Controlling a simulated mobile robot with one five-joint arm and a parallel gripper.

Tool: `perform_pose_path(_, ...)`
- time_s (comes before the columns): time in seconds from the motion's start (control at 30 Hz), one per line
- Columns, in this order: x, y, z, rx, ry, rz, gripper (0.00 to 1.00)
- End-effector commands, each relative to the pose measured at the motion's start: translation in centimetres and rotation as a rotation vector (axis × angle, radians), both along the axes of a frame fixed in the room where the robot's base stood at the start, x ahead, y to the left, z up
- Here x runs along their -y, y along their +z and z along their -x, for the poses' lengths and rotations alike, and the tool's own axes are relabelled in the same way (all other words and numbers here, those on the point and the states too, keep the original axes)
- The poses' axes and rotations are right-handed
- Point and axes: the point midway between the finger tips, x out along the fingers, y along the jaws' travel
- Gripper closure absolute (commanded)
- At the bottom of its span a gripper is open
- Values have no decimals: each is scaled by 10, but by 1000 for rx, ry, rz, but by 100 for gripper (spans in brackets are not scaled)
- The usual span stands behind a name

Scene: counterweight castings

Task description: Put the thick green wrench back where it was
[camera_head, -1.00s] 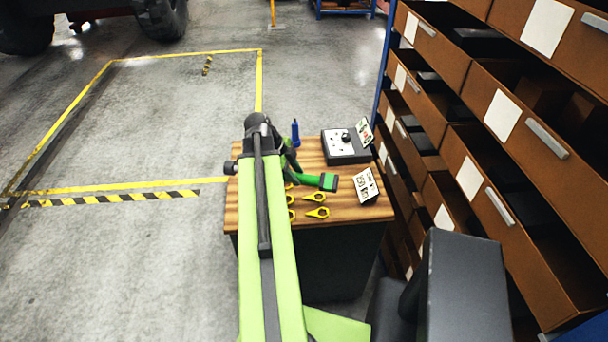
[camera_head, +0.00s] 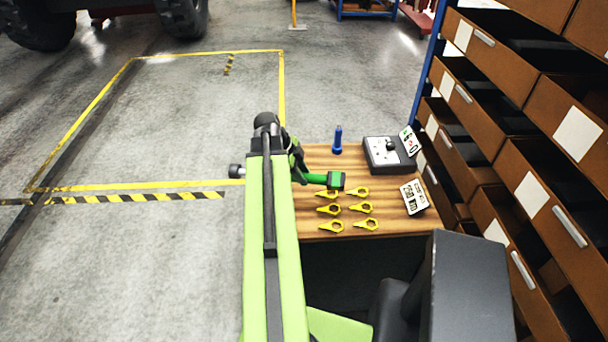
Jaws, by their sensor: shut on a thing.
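The green tool (camera_head: 318,180), which I take to be the thick green wrench, has a dark squarish end at the right. It shows above the wooden table top, over the far-left yellow pieces. My gripper (camera_head: 298,168) is at its left end, shut on it. My own arm hides part of the gripper and the tool's left end, so the grip is only partly visible. I cannot tell if the tool touches the table.
Several yellow ring-ended pieces (camera_head: 362,208) lie in rows on the wooden table (camera_head: 385,225). A blue upright item (camera_head: 337,140), a grey box with a knob (camera_head: 384,155) and a printed card (camera_head: 415,197) stand there too. Brown drawers (camera_head: 480,125) flank the right. Floor at left is clear.

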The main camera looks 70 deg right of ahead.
Motion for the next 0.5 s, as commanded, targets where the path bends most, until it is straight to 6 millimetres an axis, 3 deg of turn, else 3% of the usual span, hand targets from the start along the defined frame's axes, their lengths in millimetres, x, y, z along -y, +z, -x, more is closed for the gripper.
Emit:
perform_pose_path(0.17,23,-15,-12,-29,311,-77,100)
perform_pose_path(0.5,70,-37,-45,-225,1112,-238,100)
